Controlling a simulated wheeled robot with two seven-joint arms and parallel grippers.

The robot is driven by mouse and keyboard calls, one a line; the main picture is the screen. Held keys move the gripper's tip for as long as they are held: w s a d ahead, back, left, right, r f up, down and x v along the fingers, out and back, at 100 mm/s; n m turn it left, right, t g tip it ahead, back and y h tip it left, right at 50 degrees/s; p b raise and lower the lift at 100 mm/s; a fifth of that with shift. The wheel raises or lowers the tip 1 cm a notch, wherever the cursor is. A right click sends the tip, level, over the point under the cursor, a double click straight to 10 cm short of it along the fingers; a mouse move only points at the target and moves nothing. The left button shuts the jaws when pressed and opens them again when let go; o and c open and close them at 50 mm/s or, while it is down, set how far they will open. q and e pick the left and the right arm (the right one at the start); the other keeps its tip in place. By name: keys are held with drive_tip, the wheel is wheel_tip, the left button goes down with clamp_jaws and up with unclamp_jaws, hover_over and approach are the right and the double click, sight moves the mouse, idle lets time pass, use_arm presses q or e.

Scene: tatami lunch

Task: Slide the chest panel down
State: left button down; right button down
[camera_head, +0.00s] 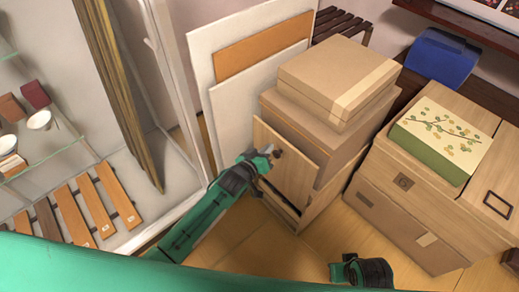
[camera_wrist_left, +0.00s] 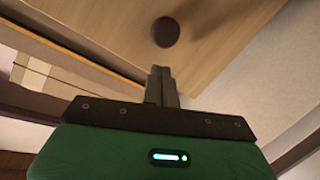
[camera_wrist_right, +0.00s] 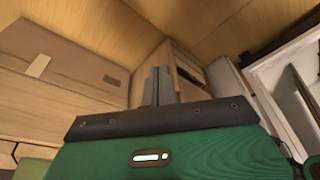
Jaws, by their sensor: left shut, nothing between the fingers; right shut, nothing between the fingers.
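The chest panel (camera_head: 292,172) is a light wooden board on the front of a small wooden chest, with a dark slot showing below it. A dark round knob (camera_wrist_left: 166,32) sits on the panel, seen just beyond the fingertips in the left wrist view. My left gripper (camera_head: 268,151) is shut and empty, close to the knob; whether it touches cannot be told. Its closed fingers show in the left wrist view (camera_wrist_left: 161,70). My right gripper (camera_wrist_right: 157,72) is shut and empty, low and away from the panel; the chest shows beyond it.
Cardboard boxes (camera_head: 340,75) are stacked on the chest. More boxes (camera_head: 410,210) stand to the right, with a green floral box (camera_head: 450,135) on top. Flat boards (camera_head: 255,50) lean behind. A glass display case stands left. The wooden floor (camera_head: 345,240) is open in front.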

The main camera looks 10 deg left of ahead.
use_arm(q)
drive_tip(key=shift+s+d+f, duration=0.15)
drive_tip(key=shift+d+f, duration=0.2)
drive_tip(key=shift+f, duration=0.35)
use_arm(e)
drive_tip(key=shift+r, duration=0.55)
use_arm(q)
drive_tip(key=shift+f, duration=0.1)
use_arm(e)
drive_tip(key=shift+f, duration=0.2)
